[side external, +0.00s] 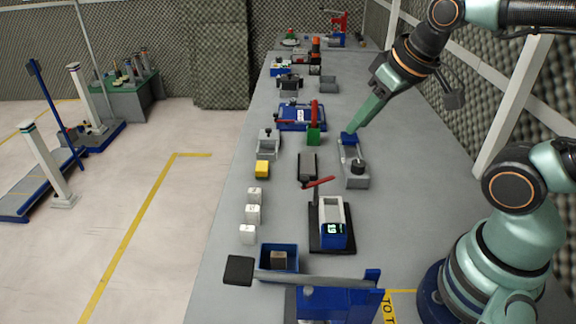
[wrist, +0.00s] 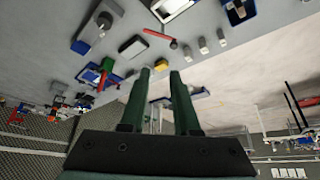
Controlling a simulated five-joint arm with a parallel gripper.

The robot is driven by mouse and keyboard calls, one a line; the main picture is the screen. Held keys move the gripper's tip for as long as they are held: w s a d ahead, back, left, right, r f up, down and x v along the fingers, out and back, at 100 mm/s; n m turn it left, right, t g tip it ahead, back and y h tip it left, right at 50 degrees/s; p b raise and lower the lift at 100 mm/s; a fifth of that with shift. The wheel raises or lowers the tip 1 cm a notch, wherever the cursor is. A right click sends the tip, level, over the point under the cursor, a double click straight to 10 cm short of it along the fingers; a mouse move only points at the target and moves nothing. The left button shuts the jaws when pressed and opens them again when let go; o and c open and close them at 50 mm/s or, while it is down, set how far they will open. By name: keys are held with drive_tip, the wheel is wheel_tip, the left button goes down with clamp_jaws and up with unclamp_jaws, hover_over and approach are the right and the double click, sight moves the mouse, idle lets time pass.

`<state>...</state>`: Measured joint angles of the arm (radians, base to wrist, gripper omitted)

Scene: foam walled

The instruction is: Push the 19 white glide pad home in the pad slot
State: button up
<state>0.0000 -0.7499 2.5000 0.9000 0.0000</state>
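Several small white blocks with dark marks stand in a row left of centre in the side view, the middle one (side external: 252,215) among them; the marks are too small to read, so I cannot tell which is the 19 glide pad. They also show in the wrist view, one white block (wrist: 203,45) among them. A white-framed unit (side external: 324,212) on a dark base has a blue front with a lit display that seems to read 19. I cannot make out which opening is the pad slot. My gripper (side external: 349,135) is open and empty, its fingers (wrist: 161,70) apart, above the bench.
A grey fixture (side external: 354,180) with a black knob lies below my gripper. A black pad (side external: 307,168), a yellow block (side external: 262,169) and a red lever (side external: 319,182) are nearby. A blue bin (side external: 268,260) stands in front. Foam walls border the bench's right side.

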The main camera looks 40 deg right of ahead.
drive_tip(key=o, duration=0.8)
drive_tip(key=m+g, duration=0.4)
drive_tip(key=m, duration=0.4)
hover_over(255, 190)
drive_tip(key=s+d, duration=0.1)
drive_tip(key=s, duration=0.1)
wheel_tip(255, 190, down, 12)
drive_tip(key=f, duration=0.5)
drive_tip(key=w+f, duration=0.1)
drive_tip(key=shift+a+f, duration=0.15)
drive_tip(key=shift+f, duration=0.25)
drive_tip(key=shift+w+a+f, duration=0.1)
drive_tip(key=shift+w+f, duration=0.05)
drive_tip(key=shift+f, duration=0.7)
drive_tip(key=shift+w+a+f, duration=0.15)
drive_tip(key=shift+w+f, duration=0.05)
drive_tip(key=shift+f, duration=0.65)
drive_tip(key=shift+w+a+f, duration=0.1)
drive_tip(key=shift+w+f, duration=0.05)
drive_tip(key=shift+f, duration=0.7)
